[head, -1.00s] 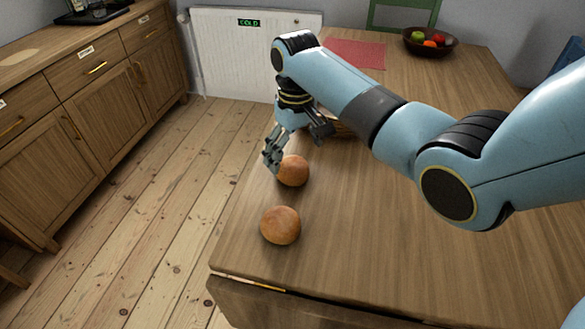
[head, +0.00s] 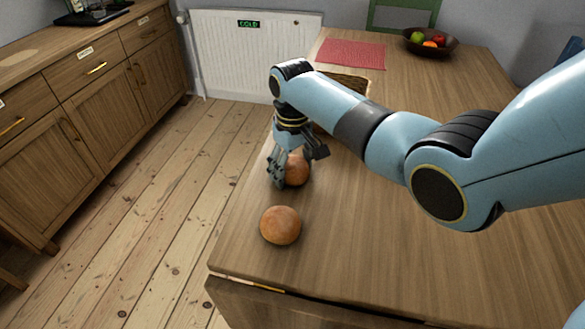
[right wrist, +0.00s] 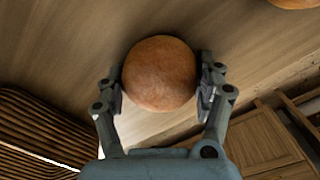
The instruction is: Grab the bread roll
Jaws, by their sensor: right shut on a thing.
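A round brown bread roll (head: 296,172) is at the left side of the wooden table in the head view, partly hidden by my right gripper (head: 290,170). In the right wrist view the same roll (right wrist: 159,73) sits between both fingers of the gripper (right wrist: 160,85), which are shut on it. I cannot tell whether it still touches the table. A second bread roll (head: 280,225) lies on the table nearer the front edge, apart from the gripper. Its edge also shows at the top right of the right wrist view (right wrist: 293,3). My left gripper is not in view.
The table (head: 400,265) is clear at its front right. A woven-looking basket or tray (head: 348,84) is partly hidden behind my right arm. A red mat (head: 351,53) and a fruit bowl (head: 430,42) are at the far end. A wooden sideboard (head: 100,100) stands at the left.

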